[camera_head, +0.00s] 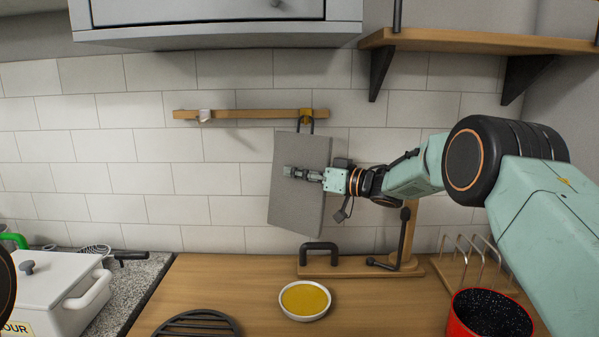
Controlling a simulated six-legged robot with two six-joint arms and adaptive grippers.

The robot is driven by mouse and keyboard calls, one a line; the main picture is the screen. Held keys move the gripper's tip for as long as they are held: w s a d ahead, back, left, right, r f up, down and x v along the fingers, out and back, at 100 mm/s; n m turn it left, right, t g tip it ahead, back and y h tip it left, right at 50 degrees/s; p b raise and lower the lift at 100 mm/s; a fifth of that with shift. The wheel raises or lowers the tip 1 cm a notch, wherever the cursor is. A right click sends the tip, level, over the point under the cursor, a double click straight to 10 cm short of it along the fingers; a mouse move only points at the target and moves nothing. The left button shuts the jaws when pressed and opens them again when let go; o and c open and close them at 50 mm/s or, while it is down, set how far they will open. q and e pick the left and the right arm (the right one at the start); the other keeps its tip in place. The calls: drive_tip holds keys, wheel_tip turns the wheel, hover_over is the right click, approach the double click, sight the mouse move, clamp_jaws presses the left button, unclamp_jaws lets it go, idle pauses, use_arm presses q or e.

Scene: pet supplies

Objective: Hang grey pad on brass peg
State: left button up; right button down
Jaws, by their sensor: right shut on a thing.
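The grey pad (288,212) is a flat, slightly tilted rectangle held up in front of the tiled wall. A dark loop stands at its top edge. The brass peg (307,113) is near the right end of the wooden wall rail (255,114). The loop's top overlaps the peg in the picture; I cannot tell whether it is around the peg or in front of it. My right gripper (300,173) reaches in from the right across the pad's face and is shut on the pad. Its fingertips partly blend with the pad. My left gripper is not in view.
A white peg (205,115) is on the rail's left. Below are a wooden stand with dark handles (319,252), a yellow-filled bowl (304,300), a wire rack (470,262), a red pot (490,314) and a white lidded box (50,290). A shelf (480,40) overhangs at right.

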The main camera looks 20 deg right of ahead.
drive_tip(key=c, duration=1)
unclamp_jaws()
drive_tip(key=shift+r, duration=0.1)
drive_tip(key=shift+c, duration=0.2)
drive_tip(key=shift+o, duration=0.6)
